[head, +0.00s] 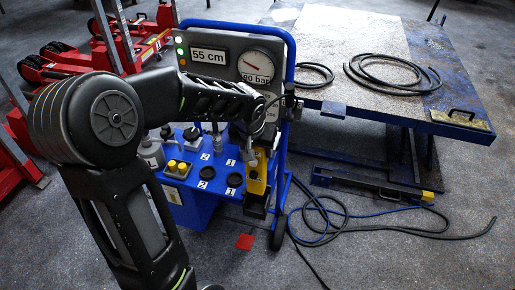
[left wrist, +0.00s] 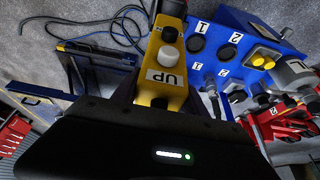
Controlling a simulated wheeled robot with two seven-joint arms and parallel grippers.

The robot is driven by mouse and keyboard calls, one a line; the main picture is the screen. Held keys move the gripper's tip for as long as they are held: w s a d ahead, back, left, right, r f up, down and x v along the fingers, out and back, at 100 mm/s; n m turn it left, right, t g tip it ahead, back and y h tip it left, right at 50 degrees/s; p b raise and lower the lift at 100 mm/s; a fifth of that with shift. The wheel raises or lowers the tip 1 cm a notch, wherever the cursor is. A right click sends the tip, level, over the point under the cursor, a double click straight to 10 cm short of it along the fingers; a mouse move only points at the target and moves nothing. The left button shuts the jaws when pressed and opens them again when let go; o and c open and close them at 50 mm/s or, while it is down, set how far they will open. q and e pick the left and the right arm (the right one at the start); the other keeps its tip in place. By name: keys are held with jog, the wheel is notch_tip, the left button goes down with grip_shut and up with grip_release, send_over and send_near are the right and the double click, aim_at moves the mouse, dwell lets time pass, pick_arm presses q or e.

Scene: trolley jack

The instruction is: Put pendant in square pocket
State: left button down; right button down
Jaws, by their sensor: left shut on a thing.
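The yellow pendant (head: 257,180) hangs upright at the right front of the blue trolley (head: 200,205). In the left wrist view the pendant (left wrist: 163,89) shows an "UP" label, a white button and a black button. My left gripper (head: 257,140) is shut on its upper part; the fingertips are mostly hidden. A dark pocket-like holder (head: 256,206) is at the pendant's lower end. I cannot tell whether the pendant's end is inside it or just above or in front of it. My right gripper is not in view.
Round black holes (left wrist: 197,44) marked 1 and 2 and yellow buttons (head: 177,168) are on the trolley top beside the pendant. A gauge panel (head: 225,60) stands behind my arm. A lift table (head: 375,60) is at right; hoses (head: 345,222) lie on the floor.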

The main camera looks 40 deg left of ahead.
aim_at(253, 164)
pick_arm(q)
jog(key=shift+f+b, duration=5.45)
jog(key=shift+f, duration=0.3)
jog(key=c, duration=0.5)
grip_release()
jog(key=shift+p+v, duration=0.65)
jog(key=shift+v, duration=3.3)
